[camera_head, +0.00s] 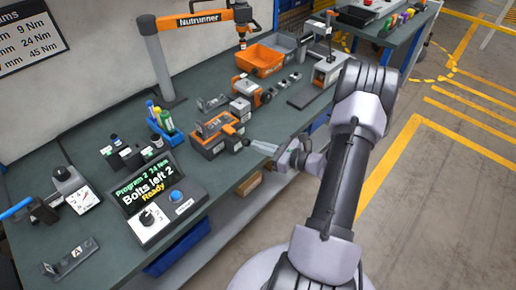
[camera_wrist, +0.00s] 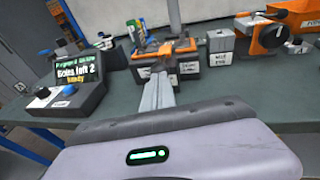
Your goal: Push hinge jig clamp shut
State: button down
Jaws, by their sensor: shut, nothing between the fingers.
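The hinge jig (camera_head: 208,144) appears to be the dark, labelled block with a grey top and an orange clamp (camera_head: 229,128) near the bench's front edge. In the wrist view the jig (camera_wrist: 190,67) stands just beyond my fingertips, with the orange clamp (camera_wrist: 184,46) lying across its top. Whether the clamp is fully down cannot be told. My gripper (camera_head: 254,144) is shut and empty, its fingers pointing at the jig from the front edge. In the wrist view my gripper (camera_wrist: 158,78) overlaps the jig's front; contact cannot be told.
A grey labelled block (camera_wrist: 221,47) and an orange-grey fixture (camera_head: 251,90) stand right of the jig. A control box (camera_head: 150,195) reading "Bolts left 2" is at the left. A blue pen holder (camera_head: 164,131) stands behind. An orange bin (camera_head: 260,60) is farther back.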

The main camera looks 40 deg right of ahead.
aim_at(236, 135)
jog(key=shift+w+a, duration=0.1)
jog(key=shift+w, duration=0.15)
jog(key=w, duration=0.2)
jog(key=shift+w+a, duration=0.1)
jog(key=shift+w, duration=0.3)
jog(key=shift+r, duration=0.1)
